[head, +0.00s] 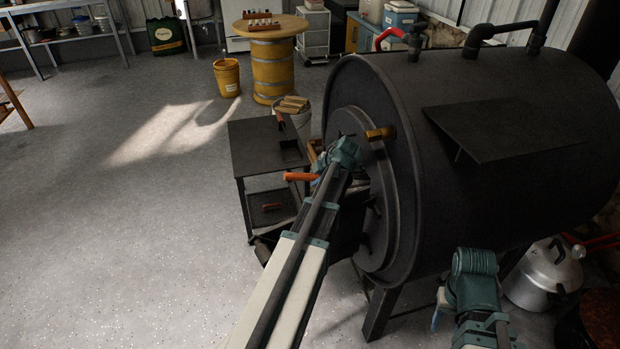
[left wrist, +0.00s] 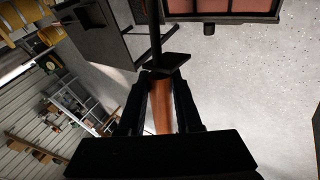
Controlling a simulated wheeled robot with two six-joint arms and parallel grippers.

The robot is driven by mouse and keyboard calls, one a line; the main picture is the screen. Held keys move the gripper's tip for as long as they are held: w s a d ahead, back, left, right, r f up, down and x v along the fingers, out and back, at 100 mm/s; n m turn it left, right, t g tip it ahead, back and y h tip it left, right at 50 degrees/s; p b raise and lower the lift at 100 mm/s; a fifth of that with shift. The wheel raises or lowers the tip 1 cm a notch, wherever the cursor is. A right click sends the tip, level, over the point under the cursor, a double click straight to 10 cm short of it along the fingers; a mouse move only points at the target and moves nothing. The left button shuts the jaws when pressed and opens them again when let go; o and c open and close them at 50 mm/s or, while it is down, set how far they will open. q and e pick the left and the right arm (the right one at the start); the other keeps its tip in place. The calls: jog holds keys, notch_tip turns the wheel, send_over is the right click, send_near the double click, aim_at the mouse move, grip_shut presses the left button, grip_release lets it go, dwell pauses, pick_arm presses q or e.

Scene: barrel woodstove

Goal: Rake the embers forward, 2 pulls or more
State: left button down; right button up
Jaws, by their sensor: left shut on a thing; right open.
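My left gripper (head: 337,163) is at the front of the black barrel stove (head: 500,125), beside its round front plate (head: 385,215). In the left wrist view its fingers (left wrist: 160,103) are shut on a brown wooden handle (left wrist: 162,115). A dark rod (left wrist: 156,35) with a small flat dark piece at its base runs on from the handle, so this appears to be the rake. Its far end is out of view. My right gripper (head: 441,312) is low beside the stove, partly hidden by its own arm; it is open and holds nothing visible. Embers cannot be seen.
A dark metal stand (head: 262,145) with a lower shelf is left of the stove front. An orange handle (head: 300,177) shows beside my left wrist. A wood bucket (head: 292,110) stands behind. A silver pot (head: 545,275) is at lower right. The floor at left is clear.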

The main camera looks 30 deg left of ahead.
aim_at(297, 176)
pick_arm(q)
jog(key=shift+w+d, duration=0.35)
jog(key=shift+w, duration=0.3)
jog(key=shift+w+d, duration=0.35)
jog(key=shift+w, duration=0.25)
jog(key=shift+w+d+f+b, duration=0.1)
jog(key=shift+f+b, duration=0.1)
jog(key=shift+b, duration=0.1)
jog(key=shift+f+b, duration=0.6)
jog(key=shift+b, duration=0.35)
notch_tip(297, 176, down, 4)
jog(key=w+d+r+b, duration=0.1)
jog(key=w+b, duration=0.1)
jog(key=s+a, duration=0.6)
jog(key=s, duration=0.3)
jog(key=r+p, duration=0.3)
jog(key=a+r+p, duration=0.1)
jog(key=r+p, duration=0.1)
jog(key=shift+s+r, duration=0.2)
